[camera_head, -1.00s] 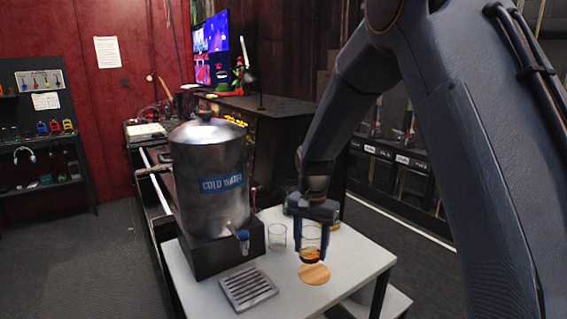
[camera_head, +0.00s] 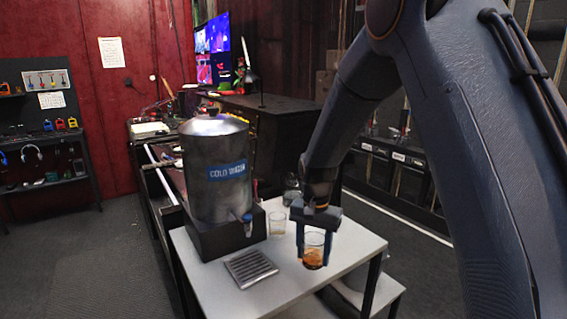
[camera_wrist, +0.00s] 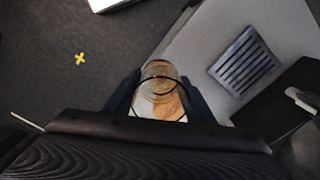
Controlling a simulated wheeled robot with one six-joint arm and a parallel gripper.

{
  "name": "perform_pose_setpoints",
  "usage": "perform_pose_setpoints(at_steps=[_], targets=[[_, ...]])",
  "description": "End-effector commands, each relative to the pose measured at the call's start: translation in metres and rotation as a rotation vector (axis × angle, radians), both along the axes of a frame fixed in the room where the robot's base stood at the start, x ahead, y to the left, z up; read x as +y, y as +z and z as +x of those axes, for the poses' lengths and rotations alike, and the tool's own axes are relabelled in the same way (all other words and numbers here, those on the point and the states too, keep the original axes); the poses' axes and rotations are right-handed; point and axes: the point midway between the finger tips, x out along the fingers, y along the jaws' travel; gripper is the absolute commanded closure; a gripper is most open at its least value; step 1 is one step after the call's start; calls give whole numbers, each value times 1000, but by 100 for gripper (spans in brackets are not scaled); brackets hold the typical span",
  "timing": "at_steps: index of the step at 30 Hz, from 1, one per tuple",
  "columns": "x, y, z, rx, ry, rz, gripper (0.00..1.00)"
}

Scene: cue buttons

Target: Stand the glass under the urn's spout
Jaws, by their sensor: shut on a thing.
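My gripper (camera_head: 315,232) is shut on a clear glass (camera_head: 314,241), held upright between its two fingers. The glass also shows in the wrist view (camera_wrist: 158,72) between the dark fingers. A round wooden coaster shows brown through the glass; most of it is hidden. Whether the glass is clear of the table cannot be told for certain. The metal urn (camera_head: 216,185), labelled for cold water, stands on a dark base left of my gripper. Its spout with a blue tap (camera_head: 247,219) points to the front. A slotted drip tray (camera_head: 251,268) lies below and in front of the spout.
A second clear glass (camera_head: 277,224) stands on the white table (camera_head: 215,275) between the urn and my gripper. Another dark glass object (camera_head: 291,195) stands behind it. The table's right edge is close to my gripper. The table around the drip tray is clear.

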Motion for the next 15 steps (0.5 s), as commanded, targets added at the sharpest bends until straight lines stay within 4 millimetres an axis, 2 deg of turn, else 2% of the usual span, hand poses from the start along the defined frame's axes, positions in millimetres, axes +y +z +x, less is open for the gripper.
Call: perform_pose_setpoints(at_steps=[8, 15], targets=[[-34, -45, -14, 1, 117, 0, 77], [-76, -100, -43, 4, 282, 2, 77]])
